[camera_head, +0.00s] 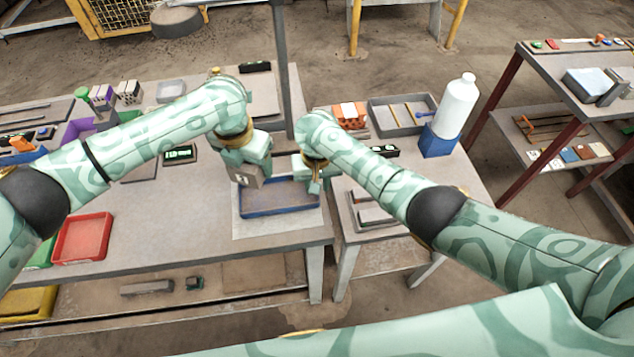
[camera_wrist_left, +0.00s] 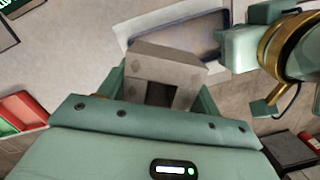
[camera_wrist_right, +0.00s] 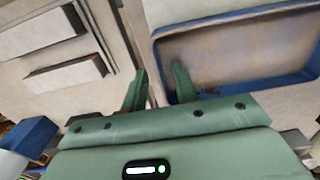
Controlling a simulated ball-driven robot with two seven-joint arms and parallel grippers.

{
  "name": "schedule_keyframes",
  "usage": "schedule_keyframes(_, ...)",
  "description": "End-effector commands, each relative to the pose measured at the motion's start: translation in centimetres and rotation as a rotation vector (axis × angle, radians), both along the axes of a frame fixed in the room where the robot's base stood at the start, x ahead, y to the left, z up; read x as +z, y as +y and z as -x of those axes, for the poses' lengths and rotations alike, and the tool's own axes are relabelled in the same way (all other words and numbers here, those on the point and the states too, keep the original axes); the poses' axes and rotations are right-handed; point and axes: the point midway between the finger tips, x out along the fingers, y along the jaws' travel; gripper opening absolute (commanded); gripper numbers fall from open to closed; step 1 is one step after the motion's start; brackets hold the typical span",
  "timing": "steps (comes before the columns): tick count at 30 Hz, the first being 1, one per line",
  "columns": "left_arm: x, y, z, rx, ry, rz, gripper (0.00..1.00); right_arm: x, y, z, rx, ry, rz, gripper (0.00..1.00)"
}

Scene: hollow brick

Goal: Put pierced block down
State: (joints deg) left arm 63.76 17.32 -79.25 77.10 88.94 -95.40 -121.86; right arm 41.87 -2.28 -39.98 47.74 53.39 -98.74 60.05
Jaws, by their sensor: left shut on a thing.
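The pierced block (camera_head: 246,179) is a grey-brown block with a square opening. My left gripper (camera_head: 252,168) is shut on it, near the left side of a blue-rimmed tray (camera_head: 285,194). In the left wrist view the block (camera_wrist_left: 165,64) sits between the fingers, its dark opening facing the camera, overlapping the near edge of the tray (camera_wrist_left: 182,30). Whether it touches anything below is unclear. My right gripper (camera_head: 314,183) is at the tray's right edge. In the right wrist view its fingers (camera_wrist_right: 160,80) are apart with nothing between them, beside the tray (camera_wrist_right: 240,50).
The tray lies on a pale sheet (camera_head: 270,228) on the grey table (camera_head: 180,230). A red bin (camera_head: 83,238) stands at the left. A side table with pale bars (camera_head: 372,212), a white bottle (camera_head: 457,100) and a grey tray (camera_head: 395,128) is at right. A post (camera_head: 283,70) rises behind.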

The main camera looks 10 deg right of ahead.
Motion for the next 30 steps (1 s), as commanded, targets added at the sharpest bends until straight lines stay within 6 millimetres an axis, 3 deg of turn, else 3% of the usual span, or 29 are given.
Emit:
schedule_keyframes(2,0.1,0.0,0.0,0.000,-0.001,0.000,0.32,0.0,0.0,0.0,0.000,0.000,0.000,0.24)
schedule_keyframes(4,0.1,0.0,0.0,0.000,-0.001,0.000,0.32,0.0,0.0,0.0,0.000,0.000,0.000,0.04)
schedule_keyframes(5,0.1,0.0,0.0,0.000,-0.001,0.000,0.32,0.0,0.0,0.0,0.000,0.000,0.000,0.00)
schedule_keyframes(12,0.1,0.0,0.0,0.019,-0.001,0.001,0.32,0.0,0.0,0.0,0.000,0.001,0.000,0.00)
schedule_keyframes(16,0.0,-0.2,-0.1,0.158,-0.002,0.001,0.32,0.0,0.0,0.0,0.000,0.001,0.000,0.00)
schedule_keyframes(20,0.0,-0.5,-0.3,0.453,0.000,0.001,0.32,0.0,0.0,0.0,0.000,0.001,0.000,0.00)
schedule_keyframes(30,-0.3,-1.2,-0.6,1.505,-0.002,-0.004,0.32,0.0,0.0,0.0,0.000,0.001,0.000,0.00)
